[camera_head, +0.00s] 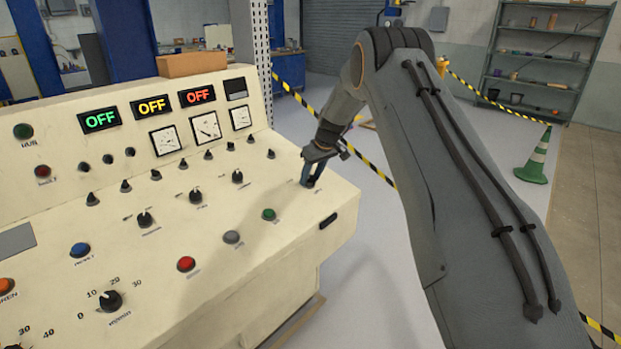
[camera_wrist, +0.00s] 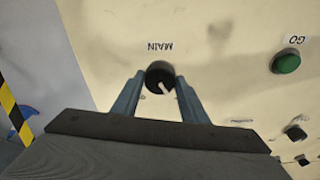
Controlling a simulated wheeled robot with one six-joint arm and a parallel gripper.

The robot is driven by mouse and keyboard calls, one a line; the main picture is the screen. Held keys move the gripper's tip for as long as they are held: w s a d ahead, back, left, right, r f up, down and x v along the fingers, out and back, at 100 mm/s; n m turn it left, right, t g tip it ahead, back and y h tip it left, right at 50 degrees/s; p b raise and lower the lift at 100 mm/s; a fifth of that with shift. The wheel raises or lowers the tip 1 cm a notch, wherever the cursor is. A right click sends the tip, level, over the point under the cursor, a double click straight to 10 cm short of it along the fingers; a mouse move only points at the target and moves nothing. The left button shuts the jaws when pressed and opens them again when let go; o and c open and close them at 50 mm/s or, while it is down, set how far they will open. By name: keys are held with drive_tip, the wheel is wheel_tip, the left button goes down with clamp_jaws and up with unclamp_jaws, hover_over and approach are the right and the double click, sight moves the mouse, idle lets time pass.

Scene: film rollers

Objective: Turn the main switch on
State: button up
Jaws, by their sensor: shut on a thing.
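The main switch (camera_wrist: 158,73) is a round black knob on the cream console (camera_head: 110,215). In the wrist view its MAIN label (camera_wrist: 160,47) reads upside down. A pale pointer mark on the knob slants toward the lower right of that view. My gripper (camera_wrist: 159,86) has one blue-grey finger on each side of the knob and is shut on it. Three displays read OFF: green (camera_head: 100,119), yellow (camera_head: 151,107) and red (camera_head: 197,96).
A green button (camera_head: 269,214), labelled GO in the wrist view (camera_wrist: 286,61), a grey button (camera_head: 232,237) and a red button (camera_head: 186,264) lie near my gripper. Several black knobs stand further left. Open floor and a green-striped cone (camera_head: 535,157) are to the right.

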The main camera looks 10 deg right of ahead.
drive_tip(key=m+h+b, duration=0.1)
drive_tip(key=m+b, duration=0.2)
drive_tip(key=m, duration=0.4)
drive_tip(key=shift+a, duration=0.1)
drive_tip(key=m+h+b, duration=0.1)
drive_tip(key=m+b, duration=0.1)
drive_tip(key=m, duration=0.3)
drive_tip(key=shift+a+m, duration=0.1)
drive_tip(key=shift+m, duration=0.6)
drive_tip(key=o, duration=1)
drive_tip(key=shift+o, duration=0.2)
drive_tip(key=b+v, duration=0.2)
drive_tip(key=v, duration=0.6)
